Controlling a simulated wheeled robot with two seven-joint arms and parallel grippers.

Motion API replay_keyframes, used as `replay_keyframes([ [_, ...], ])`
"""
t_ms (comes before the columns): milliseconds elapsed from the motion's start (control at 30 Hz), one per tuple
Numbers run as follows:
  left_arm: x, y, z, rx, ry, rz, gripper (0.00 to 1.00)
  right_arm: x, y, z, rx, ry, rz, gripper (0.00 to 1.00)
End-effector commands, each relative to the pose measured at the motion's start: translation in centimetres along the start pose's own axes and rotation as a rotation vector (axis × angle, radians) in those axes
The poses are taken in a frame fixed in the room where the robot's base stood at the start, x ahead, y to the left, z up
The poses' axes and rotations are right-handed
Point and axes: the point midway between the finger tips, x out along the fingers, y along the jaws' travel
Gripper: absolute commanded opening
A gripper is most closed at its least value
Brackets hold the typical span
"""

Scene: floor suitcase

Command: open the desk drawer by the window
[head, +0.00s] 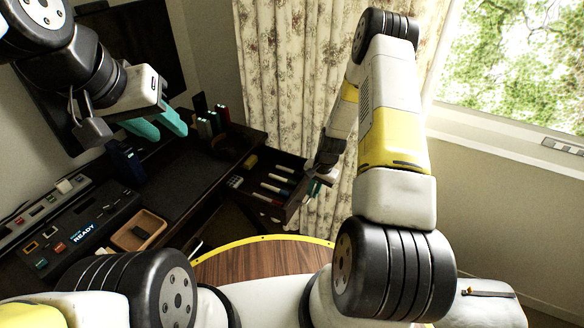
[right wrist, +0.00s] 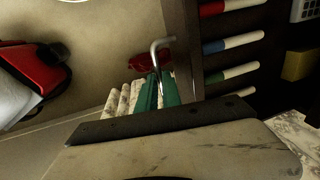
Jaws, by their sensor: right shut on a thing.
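The desk drawer (head: 262,190) by the curtain and window stands pulled out from the desk, and its inside with several markers shows. In the right wrist view its dark front panel (right wrist: 186,60) runs down beside my fingers. A bent metal handle (right wrist: 156,58) projects from that panel. My right gripper (head: 318,186) is at the drawer front, and its teal fingers (right wrist: 158,92) are shut on the handle. The fingers partly hide the handle. My left gripper (head: 158,128) is open and empty above the left part of the desk, away from the drawer.
The desk (head: 185,170) holds a control panel (head: 88,228), a wooden tray (head: 138,230) and pen holders (head: 210,122). Floral curtains (head: 285,70) hang behind the drawer. A red and black object (right wrist: 30,75) lies at the left of the right wrist view.

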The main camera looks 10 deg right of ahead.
Motion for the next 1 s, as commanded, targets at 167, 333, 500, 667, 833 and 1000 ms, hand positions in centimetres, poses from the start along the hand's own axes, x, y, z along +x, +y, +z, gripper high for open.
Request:
replay_keyframes([
  [167,0.0,0.0,0.0,0.000,0.000,0.000,0.36,-0.8,3.7,-0.1,0.004,0.001,0.000,0.00],
  [333,0.0,0.0,0.0,0.000,0.000,0.000,0.36,-1.2,6.0,-0.1,0.003,0.002,0.000,0.00],
  [500,0.0,0.0,0.0,0.000,0.000,0.000,0.36,-1.5,7.1,0.0,0.001,0.002,-0.001,0.00],
  [667,0.0,0.0,0.0,0.000,0.000,0.000,0.36,-1.5,7.5,0.0,-0.001,0.001,-0.001,0.00],
  [833,0.0,0.0,0.0,0.000,0.000,0.000,0.36,-1.5,7.5,0.0,-0.001,0.001,0.000,0.00],
  [1000,0.0,0.0,0.0,0.000,0.000,0.000,0.36,-1.5,7.5,0.0,-0.001,0.001,0.000,0.15],
])
